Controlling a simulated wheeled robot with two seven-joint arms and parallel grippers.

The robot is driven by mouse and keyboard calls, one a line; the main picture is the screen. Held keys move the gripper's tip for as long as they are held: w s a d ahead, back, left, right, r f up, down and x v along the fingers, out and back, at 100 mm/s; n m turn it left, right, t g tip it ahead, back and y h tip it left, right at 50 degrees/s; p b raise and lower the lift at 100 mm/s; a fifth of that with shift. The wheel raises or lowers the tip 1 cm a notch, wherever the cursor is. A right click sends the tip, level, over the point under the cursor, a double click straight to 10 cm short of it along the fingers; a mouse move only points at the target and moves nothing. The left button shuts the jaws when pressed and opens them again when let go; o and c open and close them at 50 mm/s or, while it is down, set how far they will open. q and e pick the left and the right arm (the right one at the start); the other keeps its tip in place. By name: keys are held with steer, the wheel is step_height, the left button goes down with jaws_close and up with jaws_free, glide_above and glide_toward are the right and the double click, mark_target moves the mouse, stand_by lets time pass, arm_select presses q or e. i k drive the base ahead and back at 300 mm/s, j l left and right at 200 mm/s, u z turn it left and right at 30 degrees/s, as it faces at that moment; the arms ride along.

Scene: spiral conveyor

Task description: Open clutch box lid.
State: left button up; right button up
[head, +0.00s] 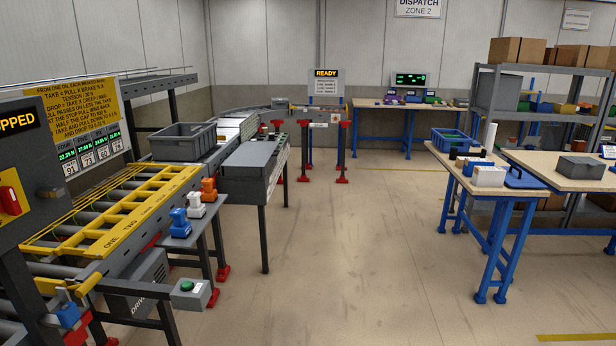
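No box in the head view carries a readable "clutch" label, so I cannot tell for sure which one is the clutch box. A grey box (580,167) with a flat, shut-looking top sits on the wooden table at the right. A larger grey cabinet (250,158) on dark legs stands beside the conveyor at centre left, and its top looks closed. A grey box marked "DRIVE" (143,284) is under the conveyor frame, partly hidden by the rails. Neither of my grippers shows in this view.
The roller conveyor (110,215) with yellow guards fills the left, a grey tote (183,141) on it. A small stand (190,238) holds blue, white and orange items. A green-button box (190,290) juts out at lower left. The middle floor (340,250) is clear.

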mark_target(248, 160)
steer(key=i+j+z, duration=0.1)
steer(key=i+z, duration=0.15)
steer(key=i, duration=1.35)
steer(key=i+u, duration=0.15)
steer(key=i, duration=1.55)
steer(key=i+z, duration=0.1)
steer(key=i, duration=1.6)
steer(key=i+u, duration=0.25)
steer(key=i, duration=0.3)
steer(key=i+l+u, duration=0.1)
steer(key=i+u, duration=0.2)
steer(key=i, duration=0.3)
steer(key=i+l+u, duration=0.25)
steer(key=i, duration=0.3)
steer(key=i+u, duration=0.8)
steer(key=k+l, duration=0.05)
